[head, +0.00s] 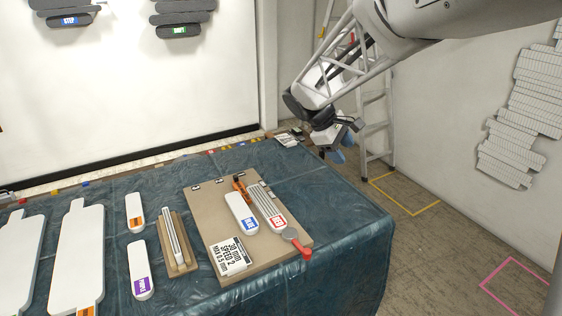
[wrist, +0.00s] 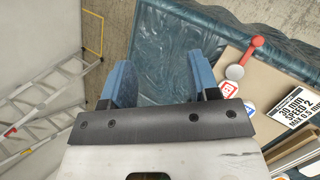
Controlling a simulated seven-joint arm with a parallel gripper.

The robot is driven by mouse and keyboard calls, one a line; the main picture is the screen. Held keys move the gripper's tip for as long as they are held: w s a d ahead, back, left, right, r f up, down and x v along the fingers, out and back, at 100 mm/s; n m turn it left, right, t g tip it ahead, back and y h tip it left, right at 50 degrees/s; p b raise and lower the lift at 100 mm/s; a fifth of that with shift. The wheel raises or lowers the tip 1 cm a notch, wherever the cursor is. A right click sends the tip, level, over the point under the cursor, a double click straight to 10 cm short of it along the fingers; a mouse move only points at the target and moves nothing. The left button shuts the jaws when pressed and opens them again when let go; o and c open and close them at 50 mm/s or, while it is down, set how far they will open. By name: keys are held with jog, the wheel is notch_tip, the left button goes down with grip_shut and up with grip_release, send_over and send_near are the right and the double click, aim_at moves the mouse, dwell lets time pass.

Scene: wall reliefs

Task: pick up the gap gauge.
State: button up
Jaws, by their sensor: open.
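No label in view names the gap gauge, so I cannot tell for certain which thing it is. A small tool with a grey round head and a red handle (head: 302,249) lies at the front right edge of a tan board (head: 205,208); it also shows in the wrist view (wrist: 257,43). An orange and black tool (head: 241,187) lies near the board's back edge. My gripper (head: 342,149) is open and empty, above and beyond the table's right back corner. In the wrist view its blue fingers (wrist: 160,68) stand apart over the blue cloth, left of the grey-headed tool.
The board also bears a blue-labelled white piece (head: 241,211), a red-labelled ribbed piece (head: 266,206) and a printed card (head: 231,256). A wooden holder (head: 176,258) and white panels (head: 78,255) lie left. The cloth (head: 340,225) right of the board is clear. A ladder (head: 376,120) stands behind.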

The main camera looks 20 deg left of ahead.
jog(key=w+a+f+n+t+h, duration=0.1)
jog(key=w+a+f+n, duration=0.15)
jog(key=a, duration=0.25)
jog(key=w+a+f+n, duration=0.1)
jog(key=w+a+f, duration=0.15)
jog(key=a, duration=0.35)
jog(key=n+t+h, duration=0.2)
jog(key=n+t, duration=0.2)
jog(key=n, duration=0.2)
send_over(242, 189)
jog(key=d, duration=0.2)
notch_tip(242, 189, down, 12)
jog(key=r, duration=0.1)
jog(key=a+f+n, duration=0.1)
jog(key=a+f, duration=0.2)
jog(key=a, duration=0.1)
jog(key=s+a+f+n+t, duration=0.1)
jog(key=a+f, duration=0.2)
jog(key=a, duration=0.1)
jog(key=s+a+f+n+t, duration=0.1)
jog(key=a+f, duration=0.2)
jog(key=a, duration=0.2)
jog(key=shift+s+n, duration=0.15)
jog(key=shift+n, duration=0.1)
jog(key=shift+d, duration=0.1)
jog(key=shift+x, duration=1.2)
jog(key=shift+d, duration=0.1)
jog(key=shift+x, duration=2.55)
jog(key=shift+r, duration=0.1)
